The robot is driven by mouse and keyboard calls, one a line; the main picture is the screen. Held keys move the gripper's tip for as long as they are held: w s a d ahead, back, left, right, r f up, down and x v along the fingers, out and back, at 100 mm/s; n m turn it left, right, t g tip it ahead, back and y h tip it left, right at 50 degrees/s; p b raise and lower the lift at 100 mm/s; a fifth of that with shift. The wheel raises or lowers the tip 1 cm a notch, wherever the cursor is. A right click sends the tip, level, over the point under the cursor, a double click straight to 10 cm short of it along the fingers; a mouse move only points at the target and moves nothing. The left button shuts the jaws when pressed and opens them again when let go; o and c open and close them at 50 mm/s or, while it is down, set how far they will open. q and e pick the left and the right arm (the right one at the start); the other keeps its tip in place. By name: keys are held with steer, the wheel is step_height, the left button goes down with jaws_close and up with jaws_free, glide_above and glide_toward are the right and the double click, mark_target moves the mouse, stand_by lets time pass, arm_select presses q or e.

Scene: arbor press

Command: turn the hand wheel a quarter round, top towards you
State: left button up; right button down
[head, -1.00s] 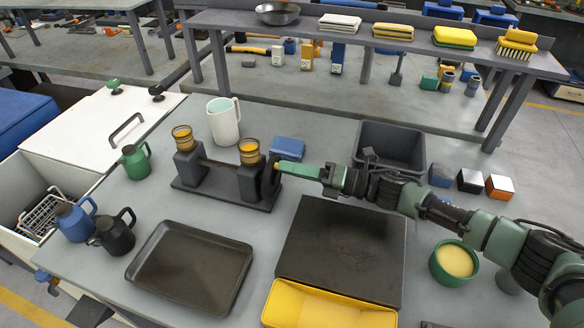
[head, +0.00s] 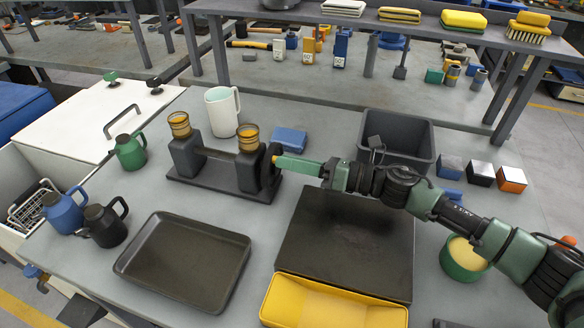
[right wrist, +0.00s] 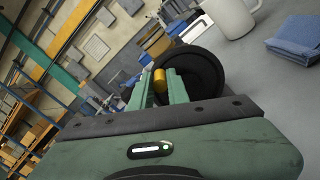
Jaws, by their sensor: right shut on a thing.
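The dark press (head: 222,160) stands on its base plate on the grey table, with two posts, a bar between them and orange-topped cups. The black hand wheel (head: 267,165) is on its right end, seen nearly edge-on. In the right wrist view the wheel (right wrist: 208,65) shows as a round black disc with a yellow handle (right wrist: 159,79) near its left rim. My right gripper (head: 278,162) reaches in from the right and is shut on this handle; the fingers (right wrist: 161,88) lie on both sides of it. My left gripper is not in view.
A white mug (head: 222,112) stands behind the press and a blue cloth (head: 289,140) lies beside it. A grey bin (head: 425,148) is behind my right arm. A dark tray (head: 185,262), a black plate (head: 345,250) and a yellow tray (head: 272,300) lie in front.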

steer(key=shift+s+a+f+n+b, duration=0.1)
steer(key=shift+s+f+n+b, duration=0.1)
steer(key=shift+n+b, duration=0.4)
steer(key=shift+s+a+f+n+b, duration=0.1)
steer(key=shift+s+f+n+b, duration=0.1)
steer(key=shift+n+b, duration=0.35)
steer(key=shift+r, duration=0.1)
steer(key=c, duration=1.4)
jaws_free()
steer(key=shift+o, duration=0.2)
steer(key=shift+d, duration=0.1)
steer(key=shift+r, duration=0.1)
step_height(320, 180, up, 20)
steer(key=p, duration=0.1)
